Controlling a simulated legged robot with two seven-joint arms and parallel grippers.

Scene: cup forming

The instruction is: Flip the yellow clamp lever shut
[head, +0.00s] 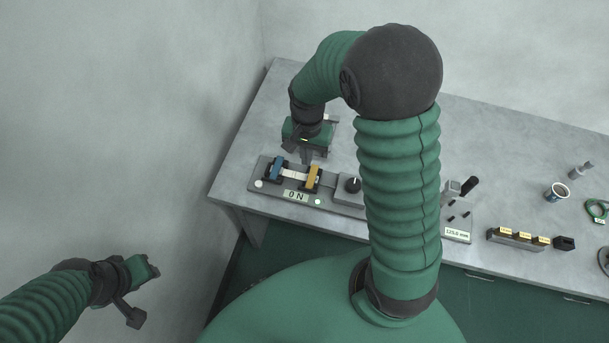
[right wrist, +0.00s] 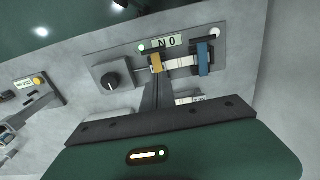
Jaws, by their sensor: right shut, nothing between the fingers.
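The yellow clamp lever (head: 313,177) stands on the grey fixture plate (head: 262,186) beside a blue lever (head: 276,168), with a pale strip (head: 294,174) between them. In the right wrist view the yellow lever (right wrist: 156,62) is left of the blue lever (right wrist: 203,58). My right gripper (head: 307,156) is above and just behind the yellow lever. Its shut, empty fingers (right wrist: 156,92) point at the yellow lever in the wrist view; I cannot tell whether they touch it. My left gripper (head: 147,287) is off the table at lower left; its finger state is unclear.
A black knob (head: 353,184) on a grey box sits right of the yellow lever. A label reading "ON" (head: 296,196) is at the plate's front. My right arm hides part of the table.

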